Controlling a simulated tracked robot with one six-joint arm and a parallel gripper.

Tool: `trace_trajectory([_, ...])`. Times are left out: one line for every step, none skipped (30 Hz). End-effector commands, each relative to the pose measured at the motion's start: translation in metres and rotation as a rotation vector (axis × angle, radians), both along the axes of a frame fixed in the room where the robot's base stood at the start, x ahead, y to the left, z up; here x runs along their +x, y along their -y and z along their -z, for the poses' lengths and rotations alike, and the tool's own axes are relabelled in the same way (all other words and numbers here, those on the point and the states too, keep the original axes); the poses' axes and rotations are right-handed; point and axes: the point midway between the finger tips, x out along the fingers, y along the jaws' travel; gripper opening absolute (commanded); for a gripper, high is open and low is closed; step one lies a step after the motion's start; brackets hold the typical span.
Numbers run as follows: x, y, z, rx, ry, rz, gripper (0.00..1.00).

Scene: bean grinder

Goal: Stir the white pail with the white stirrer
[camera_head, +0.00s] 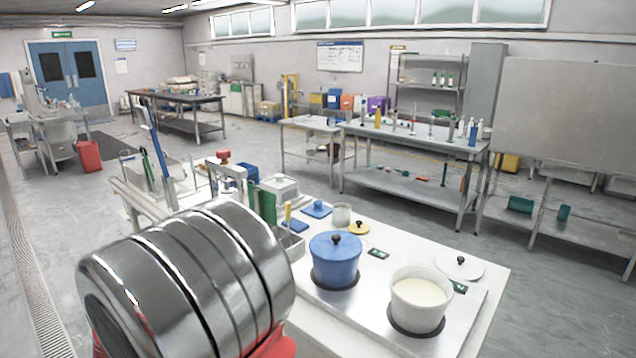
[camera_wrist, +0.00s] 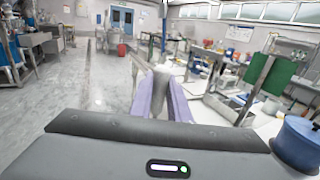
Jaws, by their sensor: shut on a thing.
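The white pail (camera_head: 420,308) stands uncovered on the right of the white bench, on a dark round plate. It holds a cream-coloured liquid. The white pail does not show in the wrist view. The far end of this stirrer is hard to make out. My gripper is away from the pail. In the head view I cannot make out my gripper or the stirrer.
A blue lidded pot (camera_head: 335,262) stands left of the pail; it also shows in the wrist view (camera_wrist: 298,143). A white lid (camera_head: 459,266) lies behind the pail.

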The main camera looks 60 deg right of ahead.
Motion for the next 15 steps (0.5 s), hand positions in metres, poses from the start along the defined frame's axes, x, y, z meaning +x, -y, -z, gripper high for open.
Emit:
trace_trajectory([-0.004,0.024,-0.005,0.001,0.003,0.045,0.00])
trace_trajectory([-0.006,0.036,-0.008,0.001,0.003,0.070,0.00])
trace_trajectory([-0.009,0.053,-0.011,0.000,0.004,0.103,0.00])
trace_trajectory([-0.012,0.064,-0.013,0.000,0.004,0.127,0.00])
trace_trajectory([-0.016,0.077,-0.016,0.000,0.004,0.152,0.00])
trace_trajectory([-0.020,0.093,-0.019,-0.001,0.003,0.184,0.00])
trace_trajectory([-0.024,0.104,-0.021,0.000,0.004,0.208,0.00])
trace_trajectory([-0.028,0.116,-0.024,0.000,0.004,0.233,0.00])
trace_trajectory([-0.034,0.132,-0.027,0.000,0.004,0.264,0.00])
trace_trajectory([-0.038,0.143,-0.029,0.000,0.004,0.288,0.00])
trace_trajectory([-0.043,0.155,-0.031,0.001,0.003,0.312,0.00])
trace_trajectory([-0.050,0.170,-0.034,0.000,0.004,0.343,0.00])
trace_trajectory([-0.055,0.181,-0.037,0.000,0.004,0.368,0.00])
trace_trajectory([-0.061,0.193,-0.039,0.000,0.004,0.392,0.00])
trace_trajectory([-0.068,0.207,-0.042,0.000,0.003,0.423,0.00])
